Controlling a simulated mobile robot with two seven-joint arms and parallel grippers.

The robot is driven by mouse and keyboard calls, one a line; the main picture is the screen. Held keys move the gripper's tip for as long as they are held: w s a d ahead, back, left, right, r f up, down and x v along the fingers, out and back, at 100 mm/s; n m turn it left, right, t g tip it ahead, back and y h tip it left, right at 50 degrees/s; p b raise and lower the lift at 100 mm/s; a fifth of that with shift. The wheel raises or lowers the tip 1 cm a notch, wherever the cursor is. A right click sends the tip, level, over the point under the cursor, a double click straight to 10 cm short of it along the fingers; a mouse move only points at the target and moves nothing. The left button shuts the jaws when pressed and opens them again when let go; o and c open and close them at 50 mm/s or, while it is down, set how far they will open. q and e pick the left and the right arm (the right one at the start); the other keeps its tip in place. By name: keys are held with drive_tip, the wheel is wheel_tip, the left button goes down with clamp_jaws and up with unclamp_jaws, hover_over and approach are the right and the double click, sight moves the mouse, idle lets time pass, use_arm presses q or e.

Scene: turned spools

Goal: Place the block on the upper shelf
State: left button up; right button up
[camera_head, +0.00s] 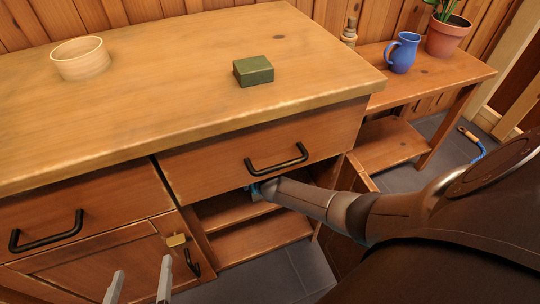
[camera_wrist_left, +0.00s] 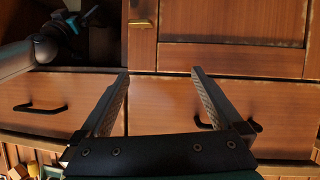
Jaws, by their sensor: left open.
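A green block (camera_head: 253,71) lies on the wooden counter top (camera_head: 170,60), near its middle. Below the right drawer is an open cupboard with an upper shelf (camera_head: 222,212) and a lower shelf (camera_head: 262,240). My right gripper (camera_head: 258,190) reaches into the cupboard just above the upper shelf, under the drawer front. It also shows at the top left of the left wrist view (camera_wrist_left: 75,28). Its fingers are mostly hidden, so I cannot tell what they hold. My left gripper (camera_head: 140,286) is open and empty in front of the left cupboard door; its fingers show apart in the left wrist view (camera_wrist_left: 160,85).
A wooden bowl (camera_head: 81,58) stands at the counter's left. Black handles mark the right drawer (camera_head: 276,160) and left drawer (camera_head: 46,232). A side table (camera_head: 440,75) at right carries a blue jug (camera_head: 403,52) and a potted plant (camera_head: 447,36). The left cupboard door (camera_head: 115,262) is shut.

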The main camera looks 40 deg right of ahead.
drive_tip(key=s, duration=0.1)
drive_tip(key=s+p, duration=0.1)
drive_tip(key=shift+s+a, duration=0.3)
drive_tip(key=s, duration=0.1)
drive_tip(key=s+p, duration=0.1)
drive_tip(key=shift+s+a, duration=0.35)
drive_tip(key=shift+s, duration=0.05)
drive_tip(key=shift+s+a+p, duration=0.8)
drive_tip(key=shift+s+p, duration=0.25)
drive_tip(key=shift+s, duration=2.05)
use_arm(q)
drive_tip(key=s+a+g+y, duration=0.4)
drive_tip(key=s+a+g, duration=0.2)
drive_tip(key=a+g, duration=0.1)
drive_tip(key=shift+a+f+n+g, duration=0.15)
drive_tip(key=shift+a+n+g, duration=0.15)
drive_tip(key=shift+a, duration=0.55)
use_arm(e)
drive_tip(key=s+a+r+m+g+y, duration=0.1)
drive_tip(key=s+a+r+m, duration=0.2)
drive_tip(key=r+m, duration=0.4)
drive_tip(key=s+a+r+m+g+y, duration=0.1)
drive_tip(key=s+a+r+m, duration=0.3)
drive_tip(key=m, duration=0.9)
drive_tip(key=s+a+r+m+g, duration=0.2)
drive_tip(key=s+r+m, duration=0.4)
drive_tip(key=r+m, duration=0.3)
drive_tip(key=shift+s+a+r+m+y, duration=0.25)
drive_tip(key=shift+a+r+m+y, duration=0.15)
drive_tip(key=shift+a+m, duration=0.55)
